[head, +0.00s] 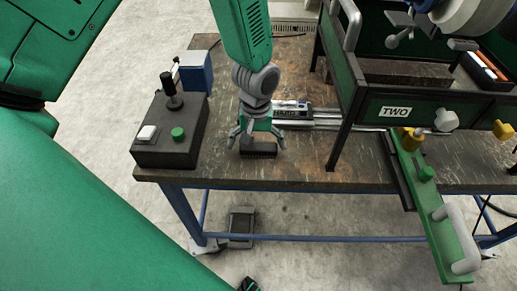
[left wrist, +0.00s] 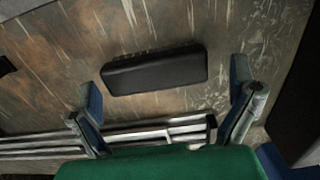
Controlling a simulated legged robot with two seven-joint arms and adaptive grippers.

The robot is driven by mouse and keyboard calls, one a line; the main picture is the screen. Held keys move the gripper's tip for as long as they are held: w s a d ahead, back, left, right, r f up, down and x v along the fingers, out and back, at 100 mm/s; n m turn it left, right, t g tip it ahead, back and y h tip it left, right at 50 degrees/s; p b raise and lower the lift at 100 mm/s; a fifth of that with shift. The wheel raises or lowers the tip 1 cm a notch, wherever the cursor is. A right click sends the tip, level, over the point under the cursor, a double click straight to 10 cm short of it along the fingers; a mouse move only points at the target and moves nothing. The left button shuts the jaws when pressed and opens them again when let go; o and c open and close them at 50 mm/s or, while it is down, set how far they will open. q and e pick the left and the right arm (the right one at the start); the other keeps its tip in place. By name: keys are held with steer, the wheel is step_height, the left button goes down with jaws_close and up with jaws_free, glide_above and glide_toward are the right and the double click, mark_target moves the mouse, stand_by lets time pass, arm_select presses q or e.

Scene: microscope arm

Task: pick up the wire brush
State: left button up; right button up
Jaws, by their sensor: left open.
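A dark, oblong block that looks like the wire brush (head: 258,151) lies on the worn workbench (head: 225,173), near its front edge. My left gripper (head: 257,138) hangs over it, pointing down, with its fingers open on either side. In the left wrist view the brush (left wrist: 155,71) shows as a black bar, and the open fingers of my left gripper (left wrist: 165,100) stand apart from its two ends. No bristles show. My right gripper is not in view.
A control box (head: 170,142) with a black lever and a green button stands left of the gripper. A metal rail (head: 320,117) lies behind the brush. A dark green frame marked TWO (head: 395,111) rises to the right, with a green bar (head: 425,195) jutting past the front edge.

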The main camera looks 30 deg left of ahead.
arm_select(q)
steer(key=shift+a+f, duration=0.2)
steer(key=shift+f, duration=0.4)
steer(key=shift+d+r, duration=0.15)
steer(key=shift+d, duration=0.3)
steer(key=shift+d+r, duration=0.1)
steer(key=shift+d, duration=0.4)
steer(key=c, duration=1)
steer(key=shift+a, duration=0.15)
steer(key=shift+c, duration=0.2)
